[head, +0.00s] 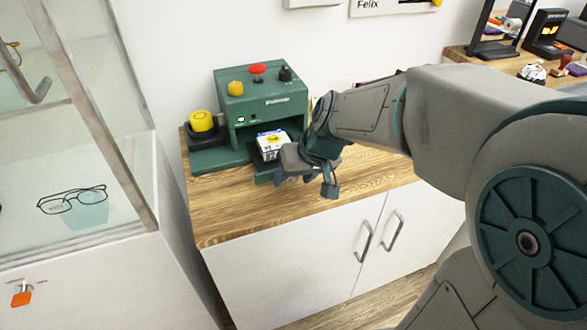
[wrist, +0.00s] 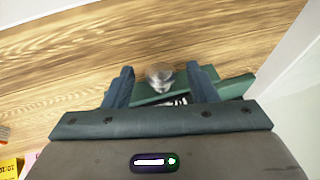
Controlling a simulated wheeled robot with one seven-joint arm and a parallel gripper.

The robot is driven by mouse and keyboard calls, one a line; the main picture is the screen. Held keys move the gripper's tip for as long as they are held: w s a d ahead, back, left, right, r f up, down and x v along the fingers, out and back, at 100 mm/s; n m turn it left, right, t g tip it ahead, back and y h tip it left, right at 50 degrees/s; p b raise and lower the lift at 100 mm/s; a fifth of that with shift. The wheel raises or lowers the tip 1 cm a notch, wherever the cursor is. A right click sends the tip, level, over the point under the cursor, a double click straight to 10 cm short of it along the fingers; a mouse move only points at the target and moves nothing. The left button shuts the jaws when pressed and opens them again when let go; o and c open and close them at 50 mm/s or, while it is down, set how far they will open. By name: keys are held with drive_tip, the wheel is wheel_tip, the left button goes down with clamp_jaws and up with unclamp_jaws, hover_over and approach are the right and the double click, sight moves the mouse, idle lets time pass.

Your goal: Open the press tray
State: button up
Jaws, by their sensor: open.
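The press (head: 262,102) is a green machine on a wooden-topped cabinet, with an opening in its front. A green tray (head: 263,177) shows low at its front, partly hidden behind my gripper; I cannot tell how far out it is. In the wrist view, the green tray (wrist: 236,88) lies just beyond my fingers. A round, shiny knob (wrist: 159,73) shows between the fingertips, with a gap on each side. My gripper (head: 297,178) is open and points down in front of the press; its two fingers show in the wrist view (wrist: 160,78).
A white box with blue and yellow marks (head: 272,143) sits at the press opening, close to my gripper. A yellow button on a dark base (head: 202,122) stands left of the press. A glass display case (head: 85,150) is at left. The front counter (head: 225,215) is clear.

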drive_tip(key=p+v, duration=0.2)
drive_tip(key=v, duration=1.1)
drive_tip(key=shift+r+p, duration=0.3)
drive_tip(key=shift+p, duration=0.05)
drive_tip(key=shift+d, duration=0.1)
drive_tip(key=s+d+r+m+h+p, duration=0.1)
drive_tip(key=s+d+r+p, duration=0.2)
drive_tip(key=p, duration=0.4)
drive_tip(key=s+d+r+m+g+h+p, duration=0.1)
drive_tip(key=s+d+r+h+p, duration=0.1)
drive_tip(key=s+p, duration=0.4)
drive_tip(key=shift+d+r+m+h+p, duration=0.3)
drive_tip(key=shift+d+r+m+p, duration=0.1)
drive_tip(key=shift+d+p, duration=0.35)
